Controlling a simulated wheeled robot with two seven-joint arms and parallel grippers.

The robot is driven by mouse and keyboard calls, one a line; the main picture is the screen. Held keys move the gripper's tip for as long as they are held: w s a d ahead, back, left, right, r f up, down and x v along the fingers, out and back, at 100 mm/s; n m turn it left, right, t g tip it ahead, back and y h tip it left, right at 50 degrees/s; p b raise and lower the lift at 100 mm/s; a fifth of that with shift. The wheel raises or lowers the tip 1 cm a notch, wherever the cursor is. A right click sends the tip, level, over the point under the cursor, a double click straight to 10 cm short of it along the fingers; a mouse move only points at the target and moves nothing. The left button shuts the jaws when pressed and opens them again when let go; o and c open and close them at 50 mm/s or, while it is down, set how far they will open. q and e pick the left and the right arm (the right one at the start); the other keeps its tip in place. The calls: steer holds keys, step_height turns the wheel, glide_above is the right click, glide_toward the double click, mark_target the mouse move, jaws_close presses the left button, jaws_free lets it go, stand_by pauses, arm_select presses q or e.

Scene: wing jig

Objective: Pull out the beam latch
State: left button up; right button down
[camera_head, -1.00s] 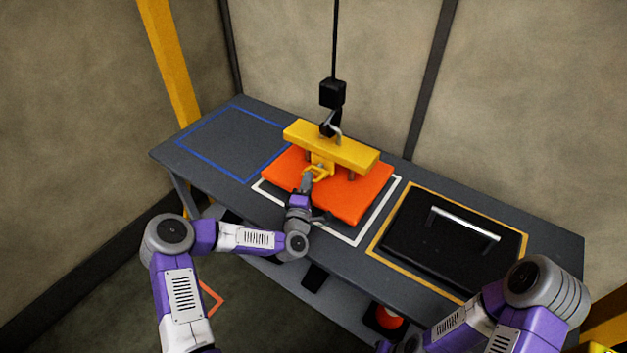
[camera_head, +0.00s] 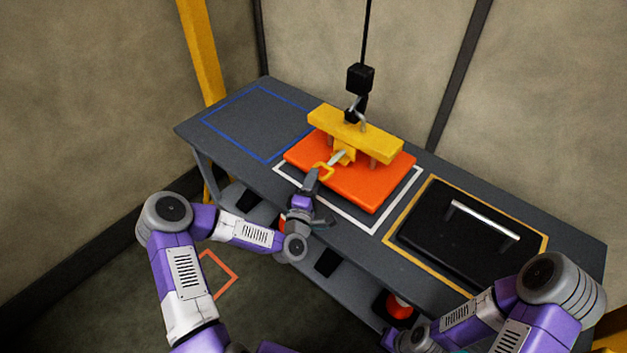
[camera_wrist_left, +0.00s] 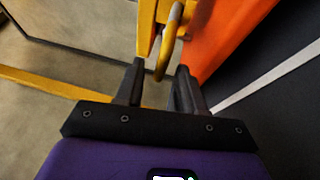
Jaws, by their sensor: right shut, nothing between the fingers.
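The beam latch is a yellow ring handle (camera_head: 323,171) on a grey metal pin (camera_head: 337,159), in front of the yellow beam's (camera_head: 380,143) block. A length of bare pin shows between ring and block. My left gripper (camera_head: 313,179) is at the ring, on the near side of the beam. In the left wrist view the ring (camera_wrist_left: 163,68) sits between the two fingers (camera_wrist_left: 158,88) of my left gripper; exact finger contact is hard to see. The beam stands over an orange plate (camera_head: 350,185). My right gripper (camera_head: 394,340) is low at the bottom edge, mostly hidden, and apart from the latch.
A black hoist hook (camera_head: 358,82) on a cable reaches the beam's top. A black lid with a silver handle (camera_head: 485,222) lies in a yellow outline at right. The blue-outlined area (camera_head: 255,122) at left is empty. A red-orange object (camera_head: 398,306) sits on the lower shelf.

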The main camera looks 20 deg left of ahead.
arm_select(q)
steer(key=shift+w, duration=0.1)
steer(key=s+f+p, duration=0.1)
steer(key=s, duration=0.6)
steer(key=shift+s+d, duration=0.25)
stand_by(0.4)
